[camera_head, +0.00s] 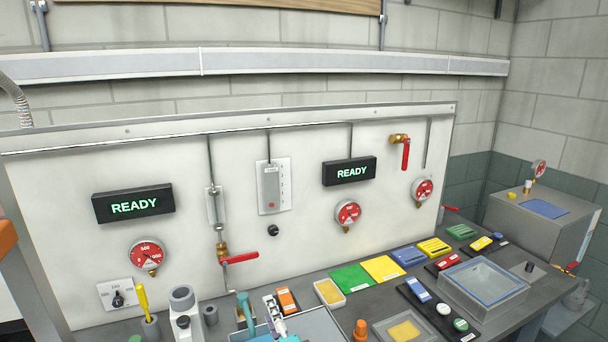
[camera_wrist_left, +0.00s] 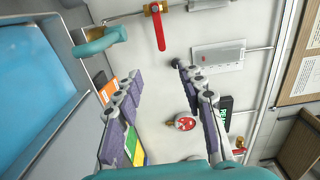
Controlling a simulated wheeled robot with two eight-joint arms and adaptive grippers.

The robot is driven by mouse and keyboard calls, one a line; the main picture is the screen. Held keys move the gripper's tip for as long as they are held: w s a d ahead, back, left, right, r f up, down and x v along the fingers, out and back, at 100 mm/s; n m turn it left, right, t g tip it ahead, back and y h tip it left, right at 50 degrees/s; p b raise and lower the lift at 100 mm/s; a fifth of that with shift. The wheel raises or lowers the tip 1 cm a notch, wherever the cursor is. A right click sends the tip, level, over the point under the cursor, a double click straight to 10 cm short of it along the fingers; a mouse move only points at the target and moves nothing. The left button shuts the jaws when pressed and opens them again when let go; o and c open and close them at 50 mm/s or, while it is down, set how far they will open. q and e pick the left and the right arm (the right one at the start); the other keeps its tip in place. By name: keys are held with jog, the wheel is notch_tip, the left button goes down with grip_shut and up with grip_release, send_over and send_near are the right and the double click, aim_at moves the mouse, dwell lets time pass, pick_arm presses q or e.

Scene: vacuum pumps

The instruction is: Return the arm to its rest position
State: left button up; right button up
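My left gripper (camera_head: 275,313) shows at the bottom middle of the head view, low over the front of the bench. Its grey jointed fingers and part of its teal body are visible. In the left wrist view the gripper (camera_wrist_left: 153,75) is open. Its two purple-padded fingers stand well apart with nothing between them, facing the white panel (camera_wrist_left: 160,105). Most of the left arm is outside the head view. My right gripper is in neither view.
A grey box with a teal handle (camera_head: 244,308) stands by the gripper. An orange block (camera_head: 287,300) lies close behind. The panel carries a red-handled valve (camera_head: 238,258), gauges and two READY displays (camera_head: 134,204). A yellow-handled tool (camera_head: 143,300) stands left. Trays and coloured blocks crowd the right.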

pick_arm(q)
jog(key=s+a+f+n+g+h, duration=0.1)
jog(key=s+a+f+n+g, duration=0.25)
jog(key=a, duration=0.25)
jog(key=s+a+f+n+g, duration=0.2)
jog(key=s+a+n+g, duration=0.15)
jog(key=a, duration=0.25)
jog(key=s+f+n+g+h, duration=0.1)
jog(key=s+f+n+h, duration=0.1)
jog(key=s, duration=0.4)
jog(key=s+d+f+n+g+h, duration=0.1)
jog(key=s+n+h, duration=0.3)
jog(key=s, duration=0.3)
jog(key=shift+d+f, duration=0.25)
jog(key=shift+f, duration=0.1)
dwell(1.7)
